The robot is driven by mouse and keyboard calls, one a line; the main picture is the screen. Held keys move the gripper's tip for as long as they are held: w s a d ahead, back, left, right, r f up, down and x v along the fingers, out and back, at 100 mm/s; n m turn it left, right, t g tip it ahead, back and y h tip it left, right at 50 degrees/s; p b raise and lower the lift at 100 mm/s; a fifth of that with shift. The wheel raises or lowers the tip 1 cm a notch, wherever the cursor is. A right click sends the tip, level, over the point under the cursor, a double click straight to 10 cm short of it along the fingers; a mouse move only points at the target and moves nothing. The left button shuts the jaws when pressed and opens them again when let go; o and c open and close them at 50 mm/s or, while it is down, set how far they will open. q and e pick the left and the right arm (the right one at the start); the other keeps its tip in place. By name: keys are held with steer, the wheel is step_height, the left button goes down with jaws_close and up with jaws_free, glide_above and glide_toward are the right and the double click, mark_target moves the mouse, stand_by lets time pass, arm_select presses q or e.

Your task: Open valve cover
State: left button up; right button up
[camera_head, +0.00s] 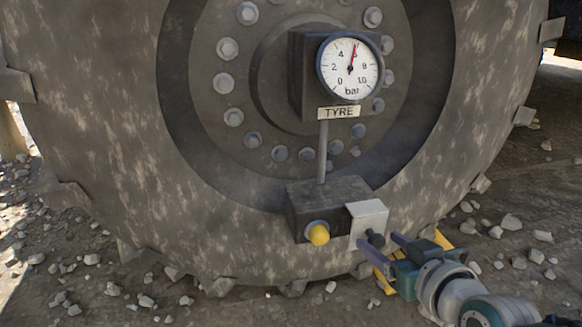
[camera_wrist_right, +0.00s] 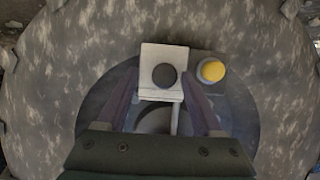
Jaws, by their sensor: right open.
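The valve cover is a light grey plate (camera_head: 367,217) on the right end of a dark block (camera_head: 318,204) low on the big tyre. It carries a dark round knob (camera_head: 375,239). My right gripper (camera_head: 380,242) is open, its purplish fingers pointing at the plate. In the right wrist view, the plate (camera_wrist_right: 163,52) and its knob (camera_wrist_right: 164,76) lie ahead between the two fingertips (camera_wrist_right: 161,88), with space either side of the knob. I cannot tell how deep the fingertips reach along the knob. My left gripper is not in view.
A yellow button (camera_head: 318,234) sits on the block left of the plate, and also shows in the wrist view (camera_wrist_right: 212,70). A round gauge (camera_head: 349,69) above, labelled TYRE, reads about 6 bar. Loose stones lie on the ground.

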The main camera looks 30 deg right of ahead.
steer(key=shift+a, duration=0.15)
steer(key=p+v, duration=0.6)
steer(key=v, duration=0.4)
steer(key=shift+p, duration=0.4)
